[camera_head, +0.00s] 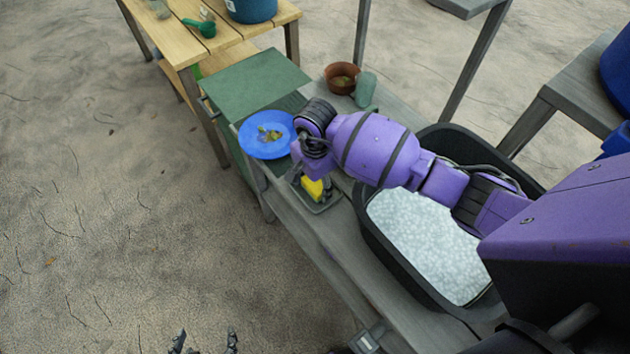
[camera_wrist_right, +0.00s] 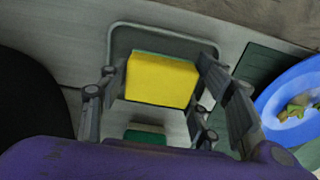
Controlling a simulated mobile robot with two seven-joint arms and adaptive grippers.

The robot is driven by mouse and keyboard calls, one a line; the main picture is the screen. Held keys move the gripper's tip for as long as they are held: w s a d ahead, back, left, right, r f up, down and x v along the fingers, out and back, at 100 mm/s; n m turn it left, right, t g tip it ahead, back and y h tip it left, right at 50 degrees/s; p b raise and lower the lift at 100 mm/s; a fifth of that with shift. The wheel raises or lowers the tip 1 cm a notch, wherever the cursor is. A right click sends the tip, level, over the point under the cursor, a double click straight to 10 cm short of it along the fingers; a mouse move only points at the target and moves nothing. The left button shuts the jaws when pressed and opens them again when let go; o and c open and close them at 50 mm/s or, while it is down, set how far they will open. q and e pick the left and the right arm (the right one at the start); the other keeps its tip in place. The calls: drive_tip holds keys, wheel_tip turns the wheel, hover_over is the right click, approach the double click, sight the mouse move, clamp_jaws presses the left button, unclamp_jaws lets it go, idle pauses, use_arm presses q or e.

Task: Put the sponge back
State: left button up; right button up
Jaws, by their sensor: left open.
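The yellow sponge (camera_wrist_right: 162,80) has a thin green layer along its top edge. In the right wrist view it sits between the fingers of my right gripper (camera_wrist_right: 160,85), which appear to press on both its sides. In the head view the sponge (camera_head: 313,188) shows under my right gripper (camera_head: 308,178), over a small grey tray (camera_head: 328,207) on the bench. The tray's rim (camera_wrist_right: 165,28) frames the sponge in the wrist view. I cannot tell whether the sponge touches the tray. My left gripper (camera_head: 205,344) is open and empty at the bottom edge of the head view.
A blue plate (camera_head: 250,141) with scraps stands left of the tray. A dark tub (camera_head: 375,232) of white grains (camera_head: 425,245) is to the right. A brown bowl (camera_head: 341,79) and a green cylinder (camera_head: 365,89) stand behind. A green piece (camera_wrist_right: 145,136) lies near the sponge.

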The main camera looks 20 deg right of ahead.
drive_tip(key=shift+o, duration=1.2)
drive_tip(key=shift+r, duration=0.15)
drive_tip(key=shift+w+r, duration=0.1)
drive_tip(key=shift+r, duration=0.25)
wheel_tip(320, 180, up, 11)
drive_tip(key=shift+r, duration=0.2)
